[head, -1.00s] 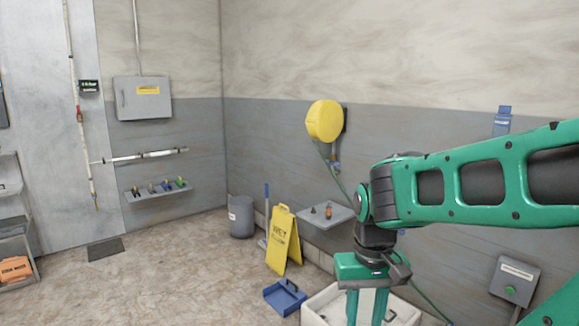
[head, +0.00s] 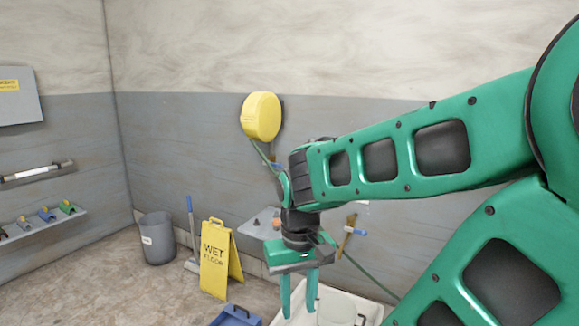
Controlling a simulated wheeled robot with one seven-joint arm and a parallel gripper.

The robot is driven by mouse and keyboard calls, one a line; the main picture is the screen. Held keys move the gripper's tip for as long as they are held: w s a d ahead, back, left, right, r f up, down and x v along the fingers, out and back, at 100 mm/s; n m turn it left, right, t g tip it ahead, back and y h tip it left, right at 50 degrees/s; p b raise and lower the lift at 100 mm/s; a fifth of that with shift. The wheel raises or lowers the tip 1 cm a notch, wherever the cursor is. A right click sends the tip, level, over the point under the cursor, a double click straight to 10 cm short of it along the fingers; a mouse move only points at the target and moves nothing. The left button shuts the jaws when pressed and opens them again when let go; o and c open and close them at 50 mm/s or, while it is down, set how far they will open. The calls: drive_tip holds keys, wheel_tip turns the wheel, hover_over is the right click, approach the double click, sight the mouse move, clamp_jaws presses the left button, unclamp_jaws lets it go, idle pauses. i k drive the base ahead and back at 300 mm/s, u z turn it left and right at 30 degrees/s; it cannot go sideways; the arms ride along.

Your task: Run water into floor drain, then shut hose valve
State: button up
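A yellow round hose reel (head: 262,116) is mounted on the grey wall. A green hose (head: 370,275) runs down from it, passes behind my arm and continues to the lower right. A small blue piece (head: 276,165) shows just below the reel, partly hidden by my arm. A tan piece with a blue handle (head: 352,233) is on the wall right of my wrist; I cannot tell which piece is the hose valve. My gripper (head: 299,292) points down, fingers apart and empty, in front of a white basin (head: 368,306). No floor drain is in view.
A yellow wet-floor sign (head: 214,262), a grey bin (head: 157,238) and a blue-handled broom (head: 190,225) stand left of my gripper. A blue dustpan (head: 236,316) lies near the basin. A small wall shelf (head: 262,223) is behind my wrist. Floor at lower left is clear.

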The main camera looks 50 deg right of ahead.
sight(280, 165)
drive_tip(key=z, duration=0.4)
drive_tip(key=i, duration=0.85)
drive_tip(key=z, duration=0.5)
